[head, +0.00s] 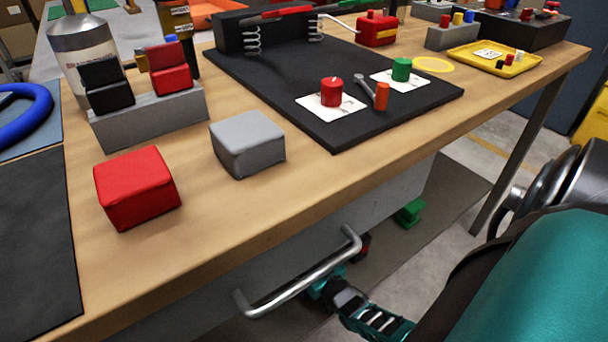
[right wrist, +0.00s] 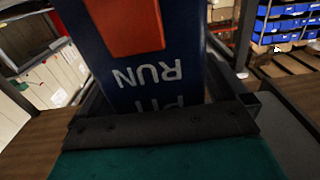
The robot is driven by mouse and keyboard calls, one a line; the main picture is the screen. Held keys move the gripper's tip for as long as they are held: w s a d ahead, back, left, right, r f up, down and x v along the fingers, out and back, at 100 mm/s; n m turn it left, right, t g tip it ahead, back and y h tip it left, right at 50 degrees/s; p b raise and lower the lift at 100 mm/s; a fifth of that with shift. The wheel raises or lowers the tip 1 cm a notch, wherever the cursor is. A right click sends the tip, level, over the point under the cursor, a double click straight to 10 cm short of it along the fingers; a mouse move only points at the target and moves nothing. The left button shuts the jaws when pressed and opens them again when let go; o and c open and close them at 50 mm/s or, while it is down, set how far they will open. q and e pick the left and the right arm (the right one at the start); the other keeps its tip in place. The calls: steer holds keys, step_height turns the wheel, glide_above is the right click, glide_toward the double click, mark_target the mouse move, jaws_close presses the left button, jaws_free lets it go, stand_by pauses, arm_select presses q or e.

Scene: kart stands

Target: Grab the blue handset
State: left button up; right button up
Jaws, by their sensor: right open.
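In the right wrist view a blue body with an orange-red panel and upside-down white letters reading RUN, seemingly the blue handset (right wrist: 150,66), fills the upper middle. Its top is cut off by the frame and its lower end is hidden behind the dark base of my gripper. My right gripper (right wrist: 160,92) is open, with dark finger parts on both sides of the blue body. Whether they touch it I cannot tell. In the head view I cannot make out the handset or my right gripper.
The wooden table (head: 230,225) bears a red block (head: 137,187), a grey block (head: 248,143), a grey holder (head: 150,119) and a black mat (head: 330,135) with small parts. A yellow tray (head: 480,62) stands at the far right. A metal handle (head: 300,280) juts from the table's front.

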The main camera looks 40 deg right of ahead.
steer(key=shift+s, duration=0.1)
steer(key=c, duration=1.5)
steer(key=shift+c, duration=0.4)
steer(key=shift+r, duration=0.15)
